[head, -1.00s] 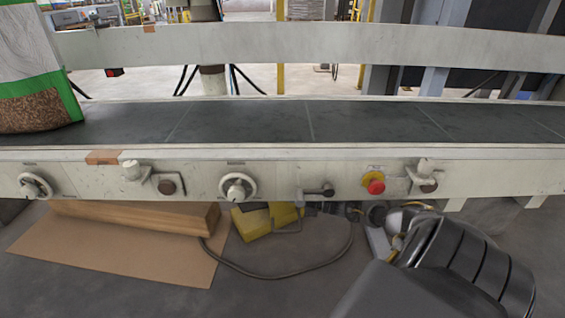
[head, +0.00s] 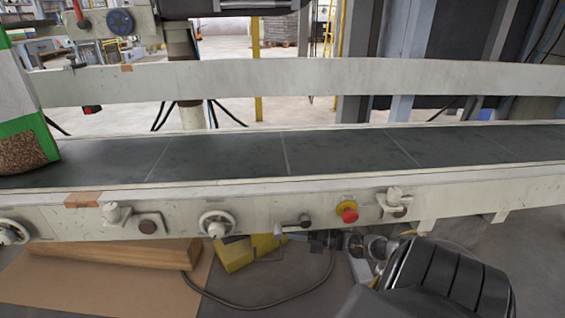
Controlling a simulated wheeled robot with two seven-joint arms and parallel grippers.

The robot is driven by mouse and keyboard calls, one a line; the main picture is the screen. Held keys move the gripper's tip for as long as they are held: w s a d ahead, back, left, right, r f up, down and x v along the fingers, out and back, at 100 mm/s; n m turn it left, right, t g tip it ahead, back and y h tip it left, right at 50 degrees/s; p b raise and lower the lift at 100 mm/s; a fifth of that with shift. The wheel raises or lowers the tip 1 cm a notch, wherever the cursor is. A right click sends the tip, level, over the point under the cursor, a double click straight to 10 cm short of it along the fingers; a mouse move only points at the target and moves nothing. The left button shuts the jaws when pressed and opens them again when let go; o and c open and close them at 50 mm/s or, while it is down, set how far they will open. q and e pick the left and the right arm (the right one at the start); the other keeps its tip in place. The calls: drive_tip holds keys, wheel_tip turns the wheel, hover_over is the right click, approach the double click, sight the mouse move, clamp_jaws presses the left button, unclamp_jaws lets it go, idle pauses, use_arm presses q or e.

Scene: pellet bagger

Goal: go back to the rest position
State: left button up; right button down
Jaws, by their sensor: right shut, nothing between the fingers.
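My right arm comes in at the lower right. My right gripper (head: 318,240) is small and dark, pointing left below the conveyor's front rail. It is shut with nothing held, and apart from the red stop button (head: 348,212) above it. Its fingertips are hard to make out against the dark floor items. My left gripper is not in view.
The conveyor belt (head: 330,153) runs across the view, with knobs and levers on its front rail (head: 270,208). A green and white pellet bag (head: 18,125) stands at the belt's left end. A yellow object (head: 235,256), cardboard (head: 90,285) and a cable lie below.

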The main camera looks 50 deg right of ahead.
drive_tip(key=shift+p+v, duration=0.35)
drive_tip(key=shift+v, duration=1.5)
drive_tip(key=shift+a, duration=0.15)
